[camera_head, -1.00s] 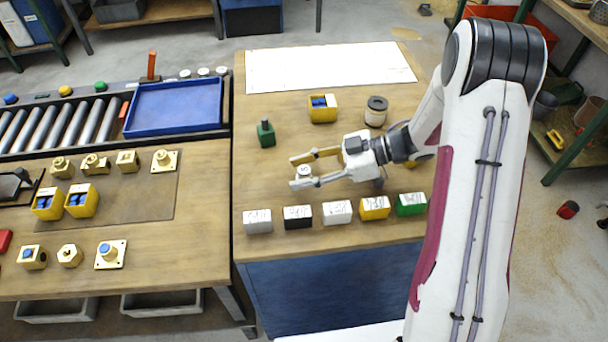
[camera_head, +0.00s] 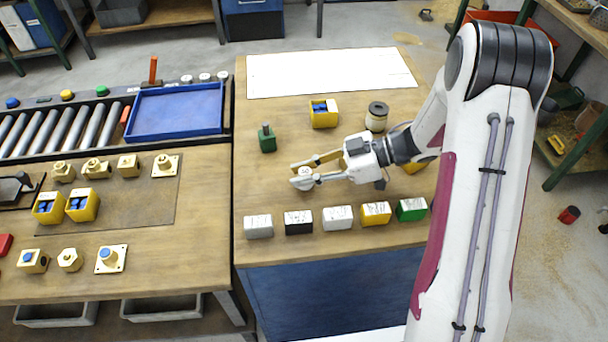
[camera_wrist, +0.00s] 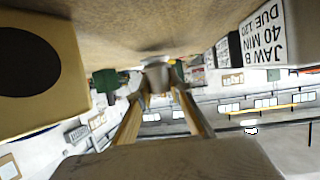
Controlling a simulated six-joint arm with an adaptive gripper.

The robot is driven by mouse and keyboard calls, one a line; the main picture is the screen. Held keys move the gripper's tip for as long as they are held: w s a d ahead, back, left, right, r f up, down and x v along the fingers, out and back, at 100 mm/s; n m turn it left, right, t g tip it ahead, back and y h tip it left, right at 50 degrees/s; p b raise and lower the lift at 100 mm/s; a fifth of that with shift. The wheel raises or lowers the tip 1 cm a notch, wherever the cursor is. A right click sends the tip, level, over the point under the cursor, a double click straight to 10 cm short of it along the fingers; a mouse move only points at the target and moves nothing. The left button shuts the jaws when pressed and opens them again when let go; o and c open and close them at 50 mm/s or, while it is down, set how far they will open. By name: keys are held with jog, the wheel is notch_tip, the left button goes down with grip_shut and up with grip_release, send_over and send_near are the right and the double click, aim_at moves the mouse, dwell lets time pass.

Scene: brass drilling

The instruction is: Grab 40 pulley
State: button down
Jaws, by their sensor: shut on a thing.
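A small pale grey round piece (camera_head: 305,172), which looks like the pulley, stands on the right-hand wooden table. My gripper (camera_head: 299,174) reaches in from the right, low over the table, with one finger on each side of the piece, and is shut on it. In the wrist view the grey piece (camera_wrist: 158,73) sits between my fingertips (camera_wrist: 158,88). The fingers cover part of its sides. I cannot read any mark on it, and I cannot tell whether it touches the table.
In front stands a row of labelled blocks: grey (camera_head: 258,227), black (camera_head: 298,221), white (camera_head: 337,217), yellow (camera_head: 375,214) and green (camera_head: 411,209). Behind are a green piece (camera_head: 267,138), a yellow bin (camera_head: 323,114) and a round container (camera_head: 377,116). A white sheet (camera_head: 330,69) lies clear.

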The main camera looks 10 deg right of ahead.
aim_at(305, 171)
jog(key=shift+r, duration=4.4)
jog(key=shift+d, duration=0.15)
